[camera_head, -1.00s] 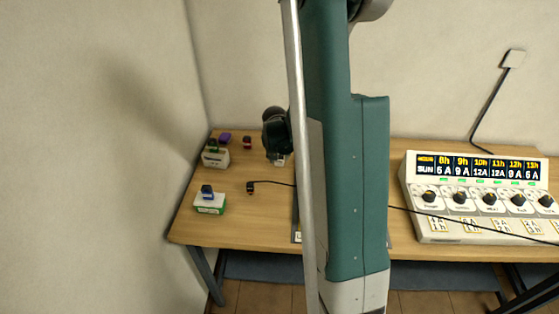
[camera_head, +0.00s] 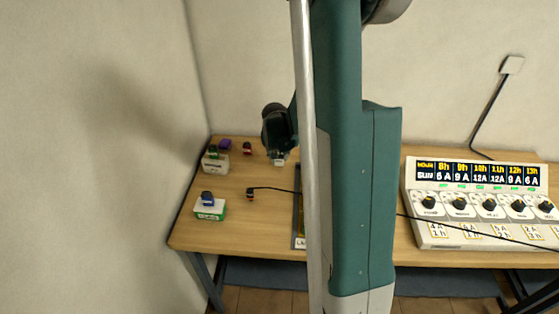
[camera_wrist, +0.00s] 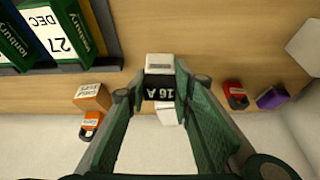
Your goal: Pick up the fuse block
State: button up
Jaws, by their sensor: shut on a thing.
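The fuse block (camera_wrist: 159,64) is a small white block with a black "16 A" label, seen between the two green fingers in the wrist view. My gripper (camera_wrist: 158,92) is shut on it, one finger on each side. In the head view my dark gripper (camera_head: 279,150) is over the back of the table, left of my arm, with the white end of the block (camera_head: 279,161) just below its tips. I cannot tell whether the block touches the table.
The wooden table (camera_head: 240,235) holds a white-green box with a blue piece (camera_head: 208,205), a black-red plug (camera_head: 250,194) and a white holder (camera_head: 215,162) at left. A dial panel (camera_head: 480,200) stands right. A calendar-labelled tray (camera_wrist: 50,35) shows in the wrist view.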

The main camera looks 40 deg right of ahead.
jog(key=shift+r, duration=3.1)
jog(key=shift+w, duration=0.1)
